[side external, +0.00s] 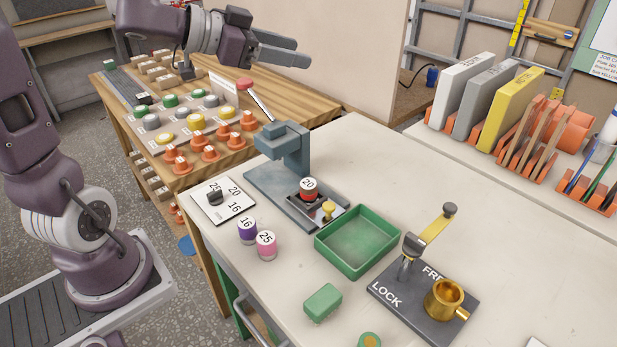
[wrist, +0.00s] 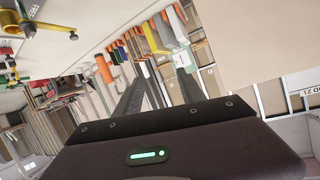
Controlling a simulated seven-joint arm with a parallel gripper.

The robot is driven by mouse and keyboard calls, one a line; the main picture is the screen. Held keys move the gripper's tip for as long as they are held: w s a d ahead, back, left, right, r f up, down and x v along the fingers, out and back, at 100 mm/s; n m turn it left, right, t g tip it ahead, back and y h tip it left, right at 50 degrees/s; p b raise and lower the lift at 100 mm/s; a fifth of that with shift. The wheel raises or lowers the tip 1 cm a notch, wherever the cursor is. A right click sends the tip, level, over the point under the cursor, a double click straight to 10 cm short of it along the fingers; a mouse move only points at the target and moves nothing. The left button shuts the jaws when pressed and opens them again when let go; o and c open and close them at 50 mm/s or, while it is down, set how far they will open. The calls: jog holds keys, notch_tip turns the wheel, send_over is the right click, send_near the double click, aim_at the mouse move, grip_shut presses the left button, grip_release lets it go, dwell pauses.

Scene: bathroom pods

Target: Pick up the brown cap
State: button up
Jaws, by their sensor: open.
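I cannot pick out a clearly brown cap in either view. A small round green piece with a tan-brown centre (side external: 369,340) is cut off by the bottom edge of the side view. A purple cylinder marked 16 (side external: 246,232) and a pink one marked 25 (side external: 266,245) stand upright near the table's left edge. A red piece marked 20 (side external: 308,189) sits in the blue-grey press (side external: 283,150). My gripper (side external: 302,53) is open and empty, high above the back of the benches, far from these pieces. Its fingers also show in the wrist view (wrist: 160,75).
A green tray (side external: 323,253) stands empty mid-table. A green block (side external: 322,302) lies in front. A LOCK/FREE plate (side external: 385,292) carries a brass cup (side external: 443,299) and lever. A wooden bench (side external: 115,98) holds several coloured knobs.

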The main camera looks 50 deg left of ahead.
aim_at(304, 186)
jog(key=f, duration=0.9)
jog(key=s+d+f+h, duration=0.1)
jog(key=f, duration=0.9)
jog(key=f+g+h, duration=0.1)
jog(key=f, duration=0.8)
jog(key=shift+s+d+f+m, duration=0.15)
jog(key=shift+d+f+m, duration=0.1)
jog(key=shift+m, duration=0.05)
jog(key=x, duration=0.7)
jog(key=shift+a+f, duration=0.15)
jog(key=shift+f, duration=0.1)
grip_shut()
